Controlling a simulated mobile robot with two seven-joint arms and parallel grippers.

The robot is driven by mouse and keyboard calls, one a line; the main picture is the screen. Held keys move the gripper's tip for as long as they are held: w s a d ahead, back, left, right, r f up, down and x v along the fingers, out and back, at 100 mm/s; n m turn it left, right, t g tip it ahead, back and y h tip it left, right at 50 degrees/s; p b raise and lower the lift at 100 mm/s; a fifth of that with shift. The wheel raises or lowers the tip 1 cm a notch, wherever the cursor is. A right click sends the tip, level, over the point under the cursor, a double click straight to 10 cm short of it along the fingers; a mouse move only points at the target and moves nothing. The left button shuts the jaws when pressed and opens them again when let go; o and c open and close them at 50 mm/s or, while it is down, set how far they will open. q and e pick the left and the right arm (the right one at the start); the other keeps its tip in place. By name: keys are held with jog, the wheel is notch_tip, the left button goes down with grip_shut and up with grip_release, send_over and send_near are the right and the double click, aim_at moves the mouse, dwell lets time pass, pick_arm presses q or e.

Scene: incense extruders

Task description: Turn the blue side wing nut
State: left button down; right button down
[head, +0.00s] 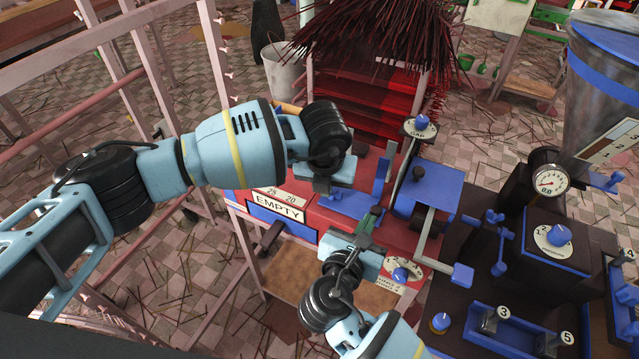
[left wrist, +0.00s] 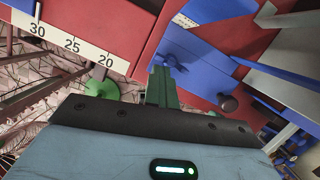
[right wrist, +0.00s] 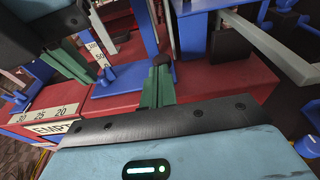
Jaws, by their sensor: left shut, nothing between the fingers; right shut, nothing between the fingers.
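A blue plate (head: 345,204) lies on the red machine bed; in the left wrist view it carries a small blue winged part (left wrist: 176,46) just beyond my left fingertips. Other blue winged parts stand on the dark machine's side (head: 494,216) and by the gauge (head: 611,183); I cannot tell which is the side wing nut. My left gripper (left wrist: 162,72) is shut and empty above the bed; its fingers are mostly hidden in the head view. My right gripper (head: 370,215) is shut and empty at the bed's front, beside the plate (right wrist: 122,78).
An EMPTY label (head: 277,210) and a number scale front the red bed. A blue block (head: 436,192) and upright posts stand right of the grippers. A dial gauge (head: 547,180) and hopper (head: 610,80) are at right. Pink frame bars (head: 215,70) stand at left.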

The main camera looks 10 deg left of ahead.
pick_arm(q)
jog(key=shift+s+d+r, duration=0.25)
jog(key=shift+s+d, duration=0.05)
jog(key=shift+d, duration=0.1)
jog(key=s+a+r, duration=0.3)
jog(key=s+r, duration=0.2)
jog(key=r, duration=0.4)
jog(key=shift+s+r, duration=0.15)
jog(key=shift+s, duration=0.1)
pick_arm(e)
jog(key=shift+w+d+f, duration=0.1)
jog(key=shift+w+d, duration=0.05)
jog(key=shift+d, duration=0.1)
pick_arm(q)
jog(key=v, duration=1.2)
jog(key=shift+r, duration=0.15)
